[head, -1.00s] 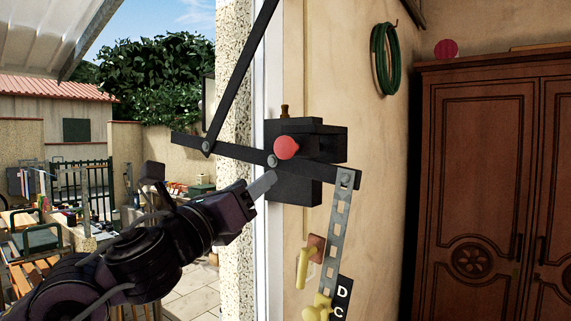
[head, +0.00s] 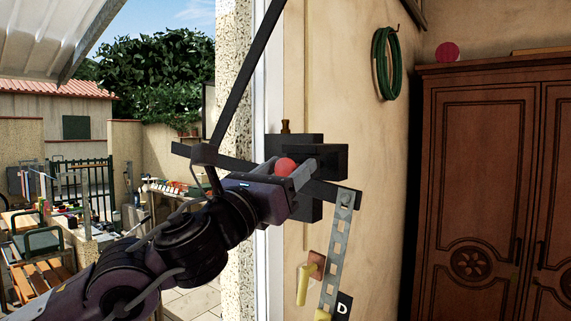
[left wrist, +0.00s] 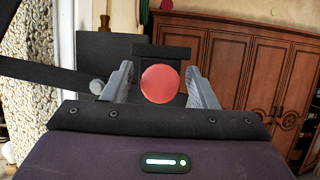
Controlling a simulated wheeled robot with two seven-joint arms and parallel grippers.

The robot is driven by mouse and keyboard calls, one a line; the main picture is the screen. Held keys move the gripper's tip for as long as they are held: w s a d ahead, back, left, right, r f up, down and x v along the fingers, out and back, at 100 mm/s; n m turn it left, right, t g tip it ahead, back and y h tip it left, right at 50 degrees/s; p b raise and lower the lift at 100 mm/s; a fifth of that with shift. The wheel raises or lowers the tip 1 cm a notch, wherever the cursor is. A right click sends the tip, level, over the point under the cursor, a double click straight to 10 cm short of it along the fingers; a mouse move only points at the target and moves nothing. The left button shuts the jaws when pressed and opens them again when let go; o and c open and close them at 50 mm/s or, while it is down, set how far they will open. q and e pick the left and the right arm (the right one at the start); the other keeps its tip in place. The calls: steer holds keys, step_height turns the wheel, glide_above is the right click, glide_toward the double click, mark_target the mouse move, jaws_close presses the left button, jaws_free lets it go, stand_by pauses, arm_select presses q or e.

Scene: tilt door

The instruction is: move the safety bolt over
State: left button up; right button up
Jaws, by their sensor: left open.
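The safety bolt shows as a round red knob (head: 286,167) on a black lock block (head: 300,141) fixed to the wall beside the door frame. In the left wrist view the red knob (left wrist: 160,84) sits between the two grey fingers, with space on both sides. My left gripper (head: 300,174) is open around the knob and does not visibly touch it. The gripper body hides part of the lock block and the black lever bar (head: 335,193). My right gripper is in neither view.
A black rod (head: 247,70) slants down to the lever bar. A perforated metal strip (head: 335,250) hangs from the bar's right end, near a yellow handle (head: 303,284). A wooden wardrobe (head: 480,180) stands at right, and a green hose (head: 385,60) hangs on the wall.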

arm_select(q)
steer(key=shift+c, duration=0.4)
jaws_close()
steer(key=s+a+b, duration=0.2)
steer(key=s, duration=0.1)
steer(key=shift+f, duration=0.15)
steer(key=shift+s+a, duration=0.2)
steer(key=shift+w+d, duration=0.1)
steer(key=shift+o, duration=0.4)
jaws_free()
steer(key=shift+s+a, duration=0.2)
steer(key=shift+a, duration=0.05)
